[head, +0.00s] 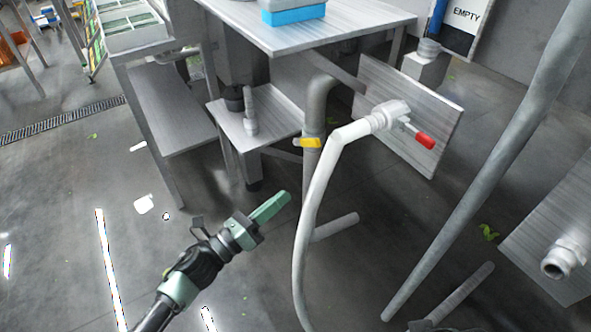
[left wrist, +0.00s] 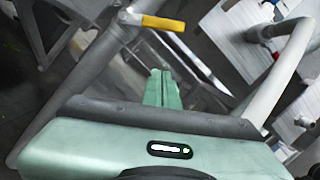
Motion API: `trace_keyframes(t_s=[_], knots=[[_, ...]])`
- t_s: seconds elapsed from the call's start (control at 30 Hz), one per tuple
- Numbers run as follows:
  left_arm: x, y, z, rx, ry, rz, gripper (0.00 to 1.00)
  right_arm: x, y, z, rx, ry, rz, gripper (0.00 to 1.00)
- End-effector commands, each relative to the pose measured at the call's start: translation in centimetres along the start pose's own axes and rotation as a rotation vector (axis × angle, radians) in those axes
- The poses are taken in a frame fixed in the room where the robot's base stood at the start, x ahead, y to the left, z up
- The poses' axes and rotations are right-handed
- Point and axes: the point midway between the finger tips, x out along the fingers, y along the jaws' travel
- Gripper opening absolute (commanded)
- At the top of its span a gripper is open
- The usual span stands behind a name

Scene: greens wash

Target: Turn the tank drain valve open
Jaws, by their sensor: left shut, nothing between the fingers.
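A short yellow lever (head: 307,142) sits on a grey upright pipe (head: 316,108) under the bench and lies across it. The lever also shows near the top of the left wrist view (left wrist: 163,23). A red lever (head: 425,140) is on a white fitting (head: 391,114) on a grey panel, joined to a white hose. I cannot tell from labels which is the drain valve. My left gripper (head: 272,207), with green fingers, is shut and empty, below and left of the yellow lever, apart from it. Its fingers (left wrist: 162,88) are together in the left wrist view. My right gripper is out of view.
The white hose (head: 312,200) runs down just right of my left gripper. A thick grey pole (head: 490,160) slants across the right side. A low shelf (head: 255,130) stands behind the gripper. The floor at left is mostly clear.

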Motion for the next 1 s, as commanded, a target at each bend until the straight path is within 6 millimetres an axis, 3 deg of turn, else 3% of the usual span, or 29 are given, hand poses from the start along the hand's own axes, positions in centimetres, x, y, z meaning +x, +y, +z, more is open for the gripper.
trace_keyframes(t_s=[0.17,0.53,0.73,1.0], knots=[[2.1,-0.1,0.1,0.009,-0.002,-0.003,0.00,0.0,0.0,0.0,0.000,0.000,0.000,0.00],[9.9,-0.1,0.1,0.006,-0.001,-0.003,0.00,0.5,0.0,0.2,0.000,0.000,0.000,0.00],[10.6,-0.1,2.9,0.008,0.002,-0.001,0.00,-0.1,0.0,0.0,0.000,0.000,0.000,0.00],[10.8,-0.1,3.9,0.004,0.001,-0.001,0.00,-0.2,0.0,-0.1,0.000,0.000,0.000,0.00]])
